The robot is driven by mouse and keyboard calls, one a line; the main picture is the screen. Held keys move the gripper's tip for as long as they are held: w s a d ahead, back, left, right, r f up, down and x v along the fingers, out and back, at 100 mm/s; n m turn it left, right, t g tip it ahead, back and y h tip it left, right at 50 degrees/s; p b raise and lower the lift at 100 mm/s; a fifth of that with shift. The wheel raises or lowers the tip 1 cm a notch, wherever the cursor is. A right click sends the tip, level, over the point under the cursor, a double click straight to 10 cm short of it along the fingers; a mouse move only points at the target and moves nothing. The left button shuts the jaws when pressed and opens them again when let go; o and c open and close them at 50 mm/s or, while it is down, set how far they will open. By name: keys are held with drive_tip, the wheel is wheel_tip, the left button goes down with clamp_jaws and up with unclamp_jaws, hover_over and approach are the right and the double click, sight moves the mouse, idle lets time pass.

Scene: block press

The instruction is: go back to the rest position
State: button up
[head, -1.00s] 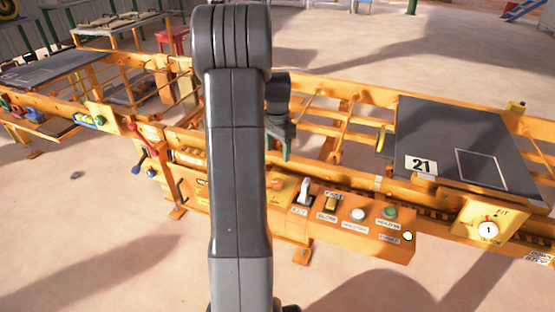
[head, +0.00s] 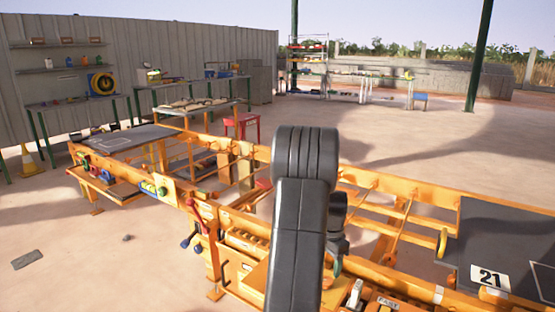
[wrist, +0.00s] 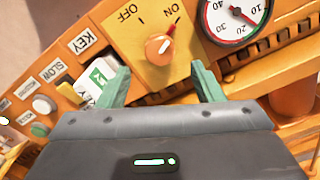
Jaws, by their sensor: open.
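My gripper (wrist: 160,88) shows in the wrist view with its two green fingers apart and nothing between them. It is in front of the orange control panel, near a yellow plate with an orange knob (wrist: 158,49) marked OFF and ON; the knob's red pointer is toward ON. A white key switch (wrist: 92,86) shows just left of the left finger; I cannot tell whether they touch. In the head view my dark arm stands in the middle and hides most of the gripper; only a bit of green finger (head: 337,265) shows beside it.
A round gauge (wrist: 236,16) is at the upper right of the wrist view. The orange press frame (head: 400,205) runs across the head view, with a dark plate marked 21 (head: 500,235) at right and another dark plate (head: 125,139) at left. A red stool (head: 242,122) stands behind.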

wheel_tip(320, 180, down, 6)
drive_tip(key=shift+f, duration=0.15)
idle(0.4)
